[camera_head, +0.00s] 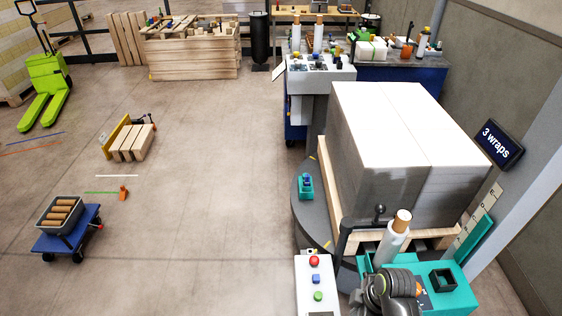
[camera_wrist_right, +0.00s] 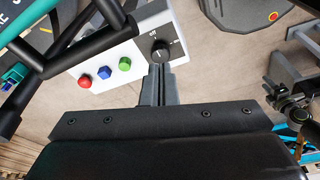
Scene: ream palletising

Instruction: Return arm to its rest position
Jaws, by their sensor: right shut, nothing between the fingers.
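My right gripper (camera_wrist_right: 157,82) has its two fingers together with nothing between them. Its tips are close to the black dial (camera_wrist_right: 160,51) on the white control box (camera_wrist_right: 140,25); I cannot tell whether they touch. The box carries red, blue and green buttons. In the head view the box (camera_head: 302,295) is at the bottom centre, and part of my right arm (camera_head: 392,288) shows just to its right, over teal machinery. The right fingertips are not clear there. My left arm and gripper are in neither view.
A tall white wrapped load (camera_head: 395,165) stands on a wooden pallet on the grey turntable (camera_head: 307,213). A film roll (camera_head: 394,243) stands before it. A "3 wraps" sign (camera_head: 502,145) is at right. A blue cart (camera_head: 68,236) is at left. Open floor lies between.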

